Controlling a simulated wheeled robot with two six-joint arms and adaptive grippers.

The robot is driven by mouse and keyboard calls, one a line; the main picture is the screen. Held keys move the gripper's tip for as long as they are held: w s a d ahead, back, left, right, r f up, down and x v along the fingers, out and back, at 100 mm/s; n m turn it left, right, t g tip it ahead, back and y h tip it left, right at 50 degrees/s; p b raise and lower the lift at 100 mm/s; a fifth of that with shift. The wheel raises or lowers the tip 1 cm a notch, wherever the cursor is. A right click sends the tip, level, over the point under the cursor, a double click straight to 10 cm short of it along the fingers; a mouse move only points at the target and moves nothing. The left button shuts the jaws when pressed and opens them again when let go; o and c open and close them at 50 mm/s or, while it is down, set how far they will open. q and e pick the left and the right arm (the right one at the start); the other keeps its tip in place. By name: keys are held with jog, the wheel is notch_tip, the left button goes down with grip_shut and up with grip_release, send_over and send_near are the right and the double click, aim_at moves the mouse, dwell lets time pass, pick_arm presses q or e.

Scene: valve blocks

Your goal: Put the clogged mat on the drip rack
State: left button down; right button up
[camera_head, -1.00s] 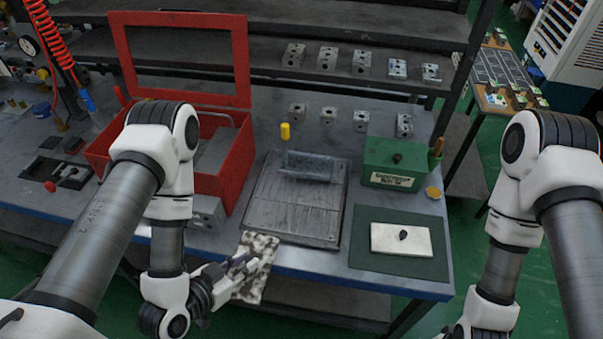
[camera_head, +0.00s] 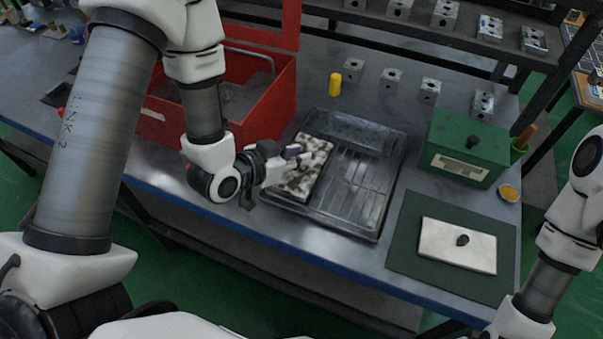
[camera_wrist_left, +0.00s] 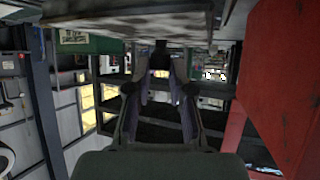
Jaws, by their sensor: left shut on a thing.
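The clogged mat (camera_head: 297,187) is a pale slab with dark brown blotches. My left gripper (camera_head: 308,166) is shut on it. In the head view the mat lies flat over the left part of the drip rack (camera_head: 361,190), a dark ribbed tray; I cannot tell whether it touches the rack. In the left wrist view my left gripper's fingers (camera_wrist_left: 160,88) are in the middle, and a blotched surface, likely the mat (camera_wrist_left: 130,24), spans the top. My right gripper is out of view; only part of that arm shows.
A red open box (camera_head: 262,100) stands close left of the rack. A yellow peg (camera_head: 335,84) is behind it. Right are a green box (camera_head: 467,148) and a green pad (camera_head: 408,253) with a white block (camera_head: 455,247). Several metal blocks line the back.

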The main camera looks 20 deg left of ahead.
pick_arm(q)
jog(key=shift+w+r+p, duration=0.25)
jog(key=shift+w+p, duration=0.65)
jog(key=shift+p, duration=0.15)
jog(key=f, duration=0.2)
jog(key=w+f, duration=0.1)
jog(key=f, duration=0.1)
jog(key=shift+p, duration=0.3)
jog(key=shift+s, duration=0.1)
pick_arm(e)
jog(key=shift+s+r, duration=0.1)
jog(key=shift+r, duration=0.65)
pick_arm(q)
jog(key=shift+s, duration=0.1)
jog(key=c, duration=1.4)
grip_release()
jog(key=shift+f, duration=0.15)
jog(key=shift+c, duration=0.2)
jog(key=o, duration=0.4)
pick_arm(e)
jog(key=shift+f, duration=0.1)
